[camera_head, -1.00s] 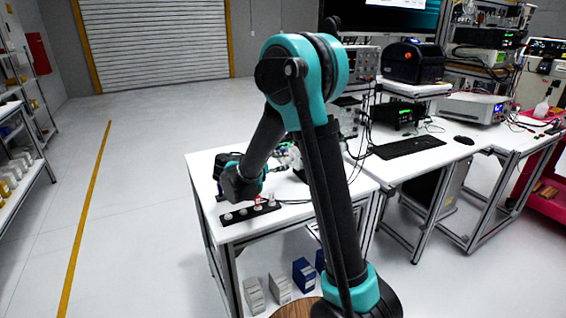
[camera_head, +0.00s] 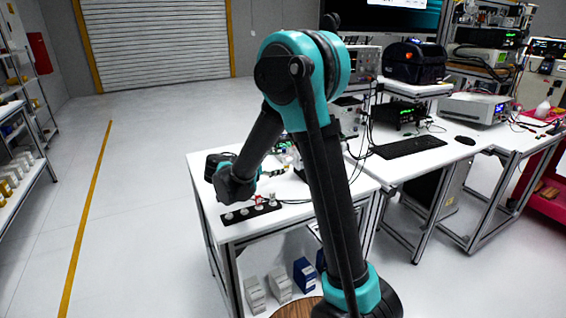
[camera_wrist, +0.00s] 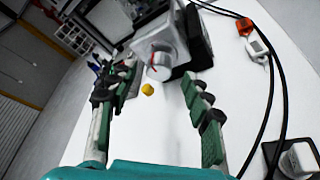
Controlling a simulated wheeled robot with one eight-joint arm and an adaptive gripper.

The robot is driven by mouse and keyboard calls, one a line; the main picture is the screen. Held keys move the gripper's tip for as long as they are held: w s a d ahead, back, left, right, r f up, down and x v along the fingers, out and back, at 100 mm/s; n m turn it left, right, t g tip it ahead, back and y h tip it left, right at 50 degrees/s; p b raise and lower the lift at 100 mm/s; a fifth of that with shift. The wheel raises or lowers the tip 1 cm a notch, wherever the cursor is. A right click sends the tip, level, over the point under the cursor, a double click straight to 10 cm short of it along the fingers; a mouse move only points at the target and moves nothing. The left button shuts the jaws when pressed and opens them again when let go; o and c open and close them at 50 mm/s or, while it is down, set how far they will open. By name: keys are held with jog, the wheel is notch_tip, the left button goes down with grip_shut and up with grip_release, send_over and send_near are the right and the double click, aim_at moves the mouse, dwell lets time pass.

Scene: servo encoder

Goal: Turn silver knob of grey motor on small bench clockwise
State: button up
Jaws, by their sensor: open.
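In the wrist view, the grey motor (camera_wrist: 152,37) stands ahead on the white small bench (camera_wrist: 232,110). Its round silver knob (camera_wrist: 160,66), with a red mark on its face, points toward me. My gripper (camera_wrist: 159,72) is open, with one finger left and one right of the knob. I see nothing held, and cannot tell whether a finger touches the knob. A small yellow piece (camera_wrist: 147,89) shows just below the knob. In the head view, my arm hides the motor and most of my gripper above the small bench (camera_head: 290,224).
A dark strip with several pale round parts (camera_head: 251,211) lies at the bench's front. In the wrist view, black cables and an orange-and-white connector (camera_wrist: 250,33) lie to the right. A desk with a keyboard (camera_head: 408,147) adjoins the bench. Open floor (camera_head: 145,190) lies left.

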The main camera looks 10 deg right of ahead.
jog(key=v, duration=0.9)
